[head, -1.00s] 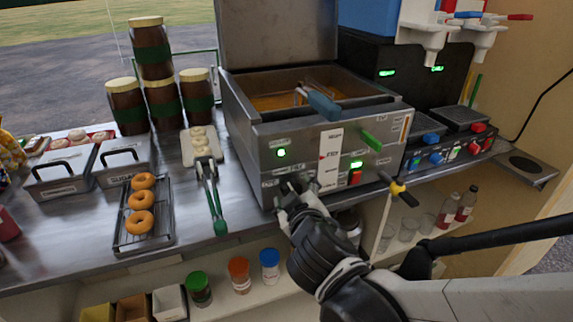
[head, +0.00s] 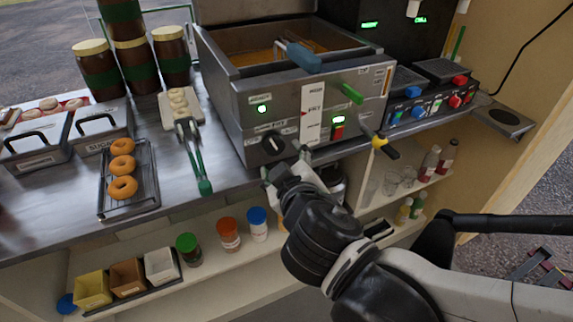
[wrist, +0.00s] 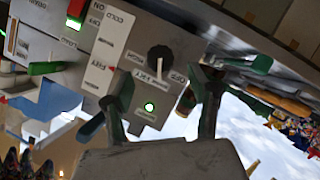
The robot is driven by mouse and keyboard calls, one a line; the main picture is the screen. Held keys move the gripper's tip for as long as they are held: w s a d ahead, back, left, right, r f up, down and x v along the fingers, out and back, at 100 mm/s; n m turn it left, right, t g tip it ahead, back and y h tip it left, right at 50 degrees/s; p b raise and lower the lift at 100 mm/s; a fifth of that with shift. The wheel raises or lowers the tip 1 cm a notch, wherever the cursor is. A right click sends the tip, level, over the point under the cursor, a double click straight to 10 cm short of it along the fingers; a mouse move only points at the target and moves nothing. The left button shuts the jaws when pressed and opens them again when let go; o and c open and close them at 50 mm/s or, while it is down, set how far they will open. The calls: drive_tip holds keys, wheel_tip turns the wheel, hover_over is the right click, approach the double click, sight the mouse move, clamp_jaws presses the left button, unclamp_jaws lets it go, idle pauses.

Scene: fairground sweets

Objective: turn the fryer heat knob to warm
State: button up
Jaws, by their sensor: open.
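The fryer (head: 235,110) stands on the counter. Its black heat knob (head: 273,146) is on the lower left of the front panel and also shows in the wrist view (wrist: 160,57). A white pointer line crosses the knob. In the wrist view the line points toward the printed labels beside the green light; the exact setting is too small to read surely. My gripper (head: 286,165) is just below and in front of the knob, open and apart from it. In the wrist view its two fingers (wrist: 166,92) stand either side below the knob, with nothing between them.
A green lever (head: 351,93) and a yellow-black handle (head: 385,147) stick out of the fryer front to the right. Tongs (head: 195,160) and a doughnut rack (head: 128,190) lie on the counter to the left. Jars stand on the shelf below.

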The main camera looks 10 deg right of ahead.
drive_tip(key=shift+v, duration=2.4)
drive_tip(key=s+d+r+m+g+p, duration=0.1)
drive_tip(key=d+m+g+p, duration=0.2)
drive_tip(key=d, duration=0.4)
drive_tip(key=s+d+r+m+g+h+p, duration=0.1)
drive_tip(key=s+d+m+g+p, duration=0.1)
drive_tip(key=d+m+g+p, duration=0.2)
drive_tip(key=d+m, duration=0.1)
drive_tip(key=d, duration=0.2)
drive_tip(key=shift+r, duration=0.4)
